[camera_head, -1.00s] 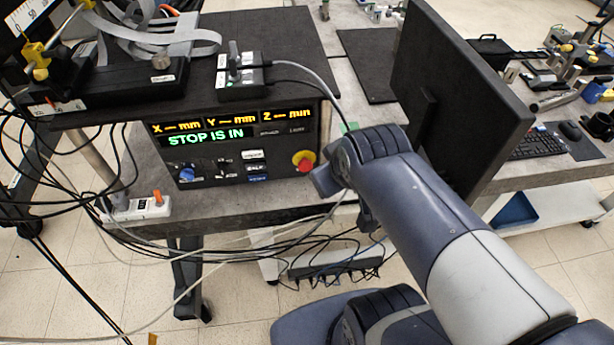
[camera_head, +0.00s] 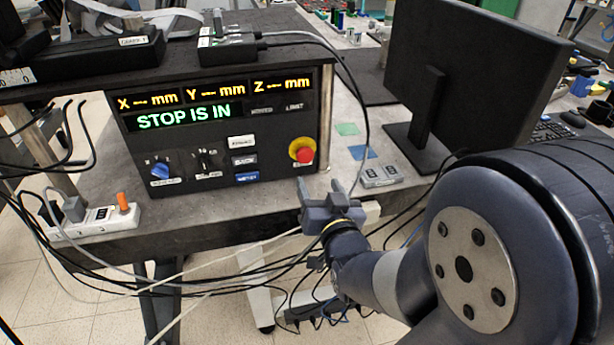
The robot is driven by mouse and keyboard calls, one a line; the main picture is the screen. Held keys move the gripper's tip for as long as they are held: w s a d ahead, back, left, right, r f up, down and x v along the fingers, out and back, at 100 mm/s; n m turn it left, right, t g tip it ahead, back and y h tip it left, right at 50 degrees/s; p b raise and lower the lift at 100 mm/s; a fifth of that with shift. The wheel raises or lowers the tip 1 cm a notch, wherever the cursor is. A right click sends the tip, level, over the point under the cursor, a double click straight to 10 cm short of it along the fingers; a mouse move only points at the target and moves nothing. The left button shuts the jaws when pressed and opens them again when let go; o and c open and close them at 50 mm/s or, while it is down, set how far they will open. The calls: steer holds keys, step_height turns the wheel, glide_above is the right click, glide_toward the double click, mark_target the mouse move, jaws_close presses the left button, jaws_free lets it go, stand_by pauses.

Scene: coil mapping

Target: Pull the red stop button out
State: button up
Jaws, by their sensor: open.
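The red stop button (camera_head: 304,155) sits on a yellow base at the right end of the black control panel (camera_head: 215,165). The panel's display (camera_head: 185,117) reads "STOP IS IN" in green, under orange X, Y and Z mm readouts. My gripper (camera_head: 319,188) is open and empty, below and slightly right of the button, with its fingers pointing up toward the panel. It appears apart from the button. The button is fully visible.
A blue knob (camera_head: 160,169) and labelled switches are left of the button. A monitor (camera_head: 455,75) stands to the right. A power strip (camera_head: 98,221) lies at the left, and cables hang below the bench edge.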

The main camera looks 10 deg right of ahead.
mark_target(306, 156)
steer(key=w, duration=1)
steer(key=shift+w+f+p, duration=0.2)
steer(key=shift+w+p, duration=0.1)
steer(key=shift+p, duration=0.1)
steer(key=shift+c, duration=0.6)
